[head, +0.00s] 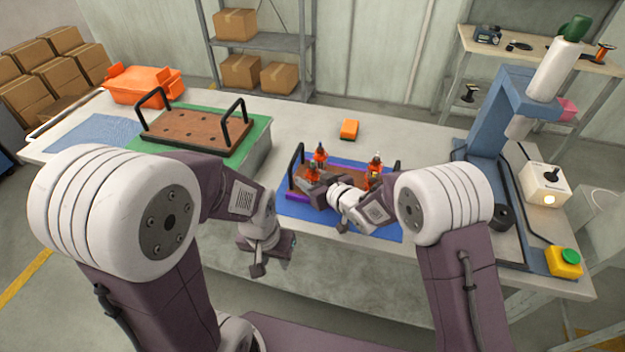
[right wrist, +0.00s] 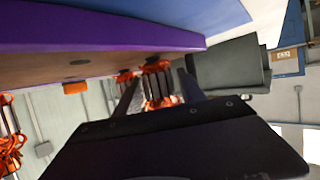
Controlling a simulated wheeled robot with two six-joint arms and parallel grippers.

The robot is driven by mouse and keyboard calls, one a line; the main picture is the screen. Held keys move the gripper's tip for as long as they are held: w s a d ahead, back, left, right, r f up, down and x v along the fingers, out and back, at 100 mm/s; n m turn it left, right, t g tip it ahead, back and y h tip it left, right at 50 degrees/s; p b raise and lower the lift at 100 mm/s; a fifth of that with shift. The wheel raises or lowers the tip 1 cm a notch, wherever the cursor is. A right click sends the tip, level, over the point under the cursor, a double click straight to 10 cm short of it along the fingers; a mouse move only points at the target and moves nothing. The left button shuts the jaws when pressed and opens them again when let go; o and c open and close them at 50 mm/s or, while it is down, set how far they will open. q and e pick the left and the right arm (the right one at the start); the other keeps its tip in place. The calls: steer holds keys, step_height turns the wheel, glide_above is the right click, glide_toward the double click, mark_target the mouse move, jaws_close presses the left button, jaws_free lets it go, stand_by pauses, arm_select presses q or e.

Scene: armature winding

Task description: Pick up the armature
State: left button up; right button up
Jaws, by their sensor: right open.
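Several armatures with orange windings stand upright on a brown tray with purple edges (head: 297,192), on the blue mat. One armature (head: 313,172) is at the tray's left front, another (head: 320,155) behind it, and others (head: 375,164) stand to the right. My right gripper (head: 317,183) is low over the tray beside the left front armature. In the right wrist view its two dark fingers (right wrist: 157,92) are apart, with an armature (right wrist: 157,82) showing between them; contact cannot be told. My left gripper (head: 272,256) hangs in front of the table edge, its jaw state unclear.
A brown board with holes and black handles (head: 190,133) stands on a green mat at the left. A blue press (head: 490,130) and a yellow-green button box (head: 566,261) stand at the right.

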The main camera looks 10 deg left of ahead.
steer(key=shift+x, duration=1.2)
steer(key=shift+d, duration=0.1)
steer(key=c, duration=0.3)
jaws_close()
steer(key=shift+r, duration=0.1)
